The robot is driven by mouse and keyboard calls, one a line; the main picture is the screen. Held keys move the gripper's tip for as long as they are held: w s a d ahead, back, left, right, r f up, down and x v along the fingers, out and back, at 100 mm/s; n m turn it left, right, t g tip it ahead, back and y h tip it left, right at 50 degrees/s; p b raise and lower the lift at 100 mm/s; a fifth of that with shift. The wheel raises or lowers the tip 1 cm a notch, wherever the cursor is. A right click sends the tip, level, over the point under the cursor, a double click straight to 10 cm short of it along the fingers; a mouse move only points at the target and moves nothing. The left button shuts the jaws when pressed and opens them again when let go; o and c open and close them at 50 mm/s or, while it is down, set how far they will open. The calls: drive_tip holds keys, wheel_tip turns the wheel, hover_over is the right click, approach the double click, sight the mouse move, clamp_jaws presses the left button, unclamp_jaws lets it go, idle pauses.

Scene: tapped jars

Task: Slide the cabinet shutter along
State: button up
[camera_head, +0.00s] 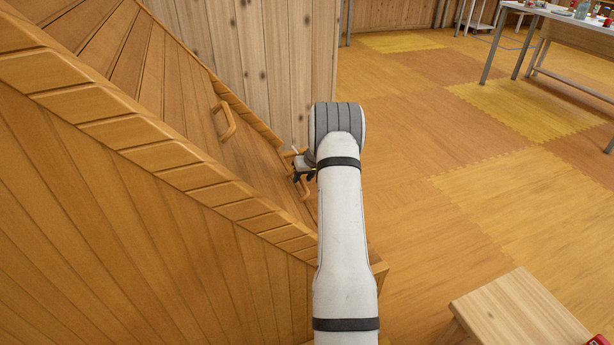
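The wooden cabinet (130,240) fills the left of the view, with slatted panels and a raised wooden border. Its front panel (190,120), seemingly the shutter, carries a wooden bar handle (224,119). A second handle (304,188) shows lower right, partly hidden by my arm. My gripper (299,171) is small and dark beside that second handle, close to the panel. I cannot tell if it touches the handle. My white arm covers part of the gripper, and its fingers are too small to judge.
A wooden stool (520,312) stands at the lower right with a red item at its edge. A table (570,18) with several small objects stands at the far right. A plank wall (265,60) rises behind the cabinet. The tiled floor (430,140) between is clear.

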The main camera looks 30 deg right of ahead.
drive_tip(key=p+v, duration=0.2)
drive_tip(key=v, duration=0.5)
drive_tip(key=shift+s+r, duration=0.2)
drive_tip(key=shift+r, duration=0.15)
idle(0.5)
